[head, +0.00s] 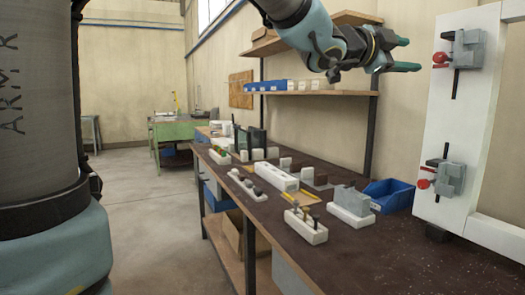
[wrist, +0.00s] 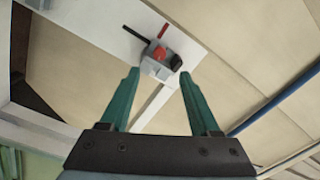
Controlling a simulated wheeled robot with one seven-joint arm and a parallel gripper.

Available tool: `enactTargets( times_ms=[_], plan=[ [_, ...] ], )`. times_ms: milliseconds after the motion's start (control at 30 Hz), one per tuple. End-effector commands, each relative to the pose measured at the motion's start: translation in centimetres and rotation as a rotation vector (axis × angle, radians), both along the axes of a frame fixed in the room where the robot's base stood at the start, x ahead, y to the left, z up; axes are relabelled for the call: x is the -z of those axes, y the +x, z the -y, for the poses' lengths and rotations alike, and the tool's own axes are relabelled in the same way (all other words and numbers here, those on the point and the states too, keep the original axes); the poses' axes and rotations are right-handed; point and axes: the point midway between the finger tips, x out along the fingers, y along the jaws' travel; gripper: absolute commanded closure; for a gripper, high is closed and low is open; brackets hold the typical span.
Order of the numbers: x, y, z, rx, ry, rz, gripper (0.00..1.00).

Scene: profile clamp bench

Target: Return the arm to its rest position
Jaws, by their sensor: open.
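My gripper (head: 402,55) is raised above the bench at the upper right of the head view, its teal fingers pointing right toward the white profile frame. In the wrist view my gripper (wrist: 157,95) shows two teal fingers apart with nothing between them. A grey clamp with a red knob (head: 467,49) is fixed high on the white frame (head: 435,125). That upper clamp also shows beyond the fingertips in the wrist view (wrist: 155,68), apart from them. A second grey clamp (head: 450,182) with a red knob sits lower on the frame.
The dark bench top (head: 385,262) carries several white blocks and holders, a grey block (head: 352,200) and a blue bin (head: 390,195). A wooden shelf (head: 318,93) with blue and white boxes is behind my arm. The floor (head: 150,215) at left is clear.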

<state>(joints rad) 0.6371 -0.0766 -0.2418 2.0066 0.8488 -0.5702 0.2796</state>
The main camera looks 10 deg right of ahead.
Motion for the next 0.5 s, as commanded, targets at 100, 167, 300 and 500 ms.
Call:
enactTargets(
  times_ms=[100,167,300,500],
  plan=[
    [1.6,2.4,-1.3,-0.071,0.022,-0.058,0.37],
    [3.3,4.6,-2.7,-0.138,0.042,-0.117,0.37],
    [8.8,10.4,-8.2,-0.358,0.097,-0.312,0.37],
    [17.9,15.7,-18.5,-0.694,0.161,-0.633,0.37]
  ],
)
